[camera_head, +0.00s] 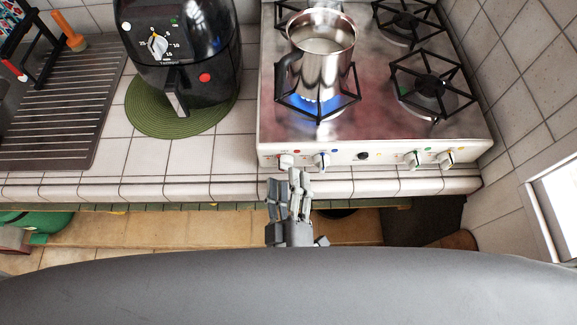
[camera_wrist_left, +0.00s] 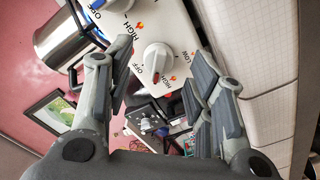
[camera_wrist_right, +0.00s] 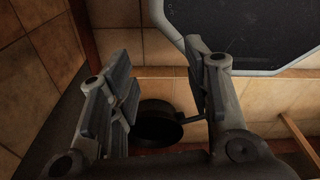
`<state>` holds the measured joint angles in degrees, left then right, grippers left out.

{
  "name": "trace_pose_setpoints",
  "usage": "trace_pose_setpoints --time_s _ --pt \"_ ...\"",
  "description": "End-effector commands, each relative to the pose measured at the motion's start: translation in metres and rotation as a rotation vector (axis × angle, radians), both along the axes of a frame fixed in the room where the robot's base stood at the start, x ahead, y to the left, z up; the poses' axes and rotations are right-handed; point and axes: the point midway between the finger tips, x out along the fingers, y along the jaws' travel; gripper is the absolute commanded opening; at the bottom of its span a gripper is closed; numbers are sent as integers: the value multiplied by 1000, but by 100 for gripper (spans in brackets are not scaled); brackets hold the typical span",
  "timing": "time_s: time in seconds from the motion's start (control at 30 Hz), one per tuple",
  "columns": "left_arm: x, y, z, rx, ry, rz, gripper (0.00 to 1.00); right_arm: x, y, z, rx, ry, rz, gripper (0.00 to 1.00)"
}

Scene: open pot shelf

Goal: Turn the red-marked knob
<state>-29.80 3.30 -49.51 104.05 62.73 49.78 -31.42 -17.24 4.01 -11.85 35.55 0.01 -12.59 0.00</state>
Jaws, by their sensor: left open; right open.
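The red-marked knob (camera_head: 287,161) is a white knob at the left end of the stove's front panel, with a red dot beside it. My left gripper (camera_head: 284,181) is open just in front of and below it. In the left wrist view the knob (camera_wrist_left: 157,57) appears between the open fingers (camera_wrist_left: 160,75), with OFF, LOW and HIGH printed around it. I cannot tell whether a finger touches it. My right gripper (camera_wrist_right: 163,95) is open and empty in its wrist view, and does not show in the head view.
A blue-marked knob (camera_head: 321,160) sits close to the right. A steel pot (camera_head: 322,65) stands over a lit blue flame. A black air fryer (camera_head: 182,50) stands on a green mat (camera_head: 140,115) at left. A dark pan (camera_wrist_right: 157,125) is below my right gripper.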

Motion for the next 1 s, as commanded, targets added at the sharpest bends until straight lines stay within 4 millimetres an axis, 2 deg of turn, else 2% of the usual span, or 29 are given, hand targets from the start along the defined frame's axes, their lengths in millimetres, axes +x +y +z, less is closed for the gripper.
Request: trace_pose_setpoints --time_s 0.03,0.2,0.57,0.9,1.0 --pt "9 0 4 0 -4 2 49 0 -4 5 -4 0 0 45" --pt "27 0 1 0 -1 0 49 0 -14 9 -16 1 -4 45" --pt "32 0 0 0 0 0 49 0 -16 9 -19 1 -5 45" --pt "32 0 0 0 0 0 7 0 -6 9 -7 0 -4 45" --pt "32 0 0 -1 0 0 7 0 -3 9 -4 1 -3 45"
